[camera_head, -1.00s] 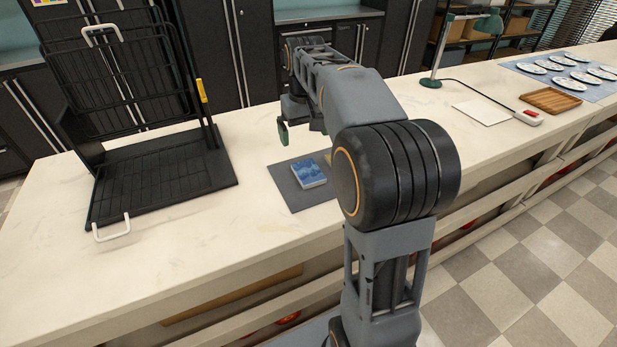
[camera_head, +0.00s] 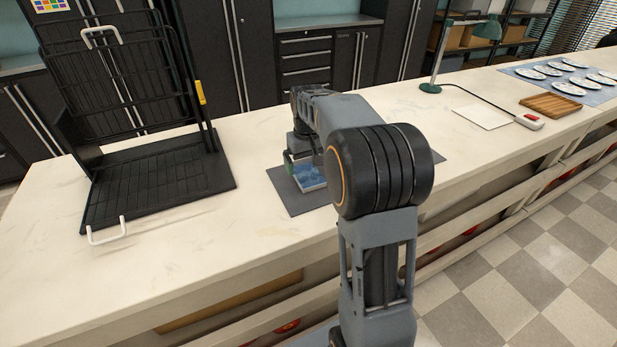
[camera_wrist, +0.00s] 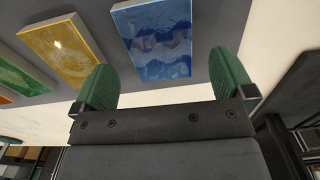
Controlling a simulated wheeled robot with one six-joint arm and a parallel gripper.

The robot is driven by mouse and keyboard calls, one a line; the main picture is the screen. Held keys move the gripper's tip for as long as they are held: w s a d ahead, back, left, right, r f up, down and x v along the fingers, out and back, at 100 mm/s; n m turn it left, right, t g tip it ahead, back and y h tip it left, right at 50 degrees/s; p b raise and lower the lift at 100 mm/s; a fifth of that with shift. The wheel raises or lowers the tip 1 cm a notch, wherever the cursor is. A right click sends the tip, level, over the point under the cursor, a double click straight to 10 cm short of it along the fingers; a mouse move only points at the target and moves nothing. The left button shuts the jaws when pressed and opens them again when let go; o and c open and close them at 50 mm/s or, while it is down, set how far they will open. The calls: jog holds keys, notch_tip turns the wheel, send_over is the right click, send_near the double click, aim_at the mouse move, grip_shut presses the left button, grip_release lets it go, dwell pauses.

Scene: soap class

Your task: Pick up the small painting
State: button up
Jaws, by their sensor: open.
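The small painting is most likely the blue one (camera_head: 311,177), a small flat block with pale edges and wavy blue bands, lying on a dark grey mat (camera_head: 289,199). In the wrist view the blue painting (camera_wrist: 158,42) lies just beyond and between the two green fingertips. My gripper (camera_wrist: 168,80) is open and empty, its fingers spread wider than the painting. In the head view my gripper (camera_head: 304,160) is low over the mat, at the painting, and partly covers it. A yellow painting (camera_wrist: 65,50) with a gold rim lies beside the blue one, and a green one (camera_wrist: 22,80) farther left.
A black wire rack (camera_head: 150,170) with white handles stands on the left of the pale counter (camera_head: 180,260). A desk lamp (camera_head: 430,87), white sheet (camera_head: 482,116), wooden tray (camera_head: 551,105) and several plates (camera_head: 568,88) are to the right.

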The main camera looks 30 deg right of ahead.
aim_at(308, 174)
jog(key=shift+f, duration=1.75)
jog(key=shift+c, duration=0.2)
jog(key=c, duration=0.9)
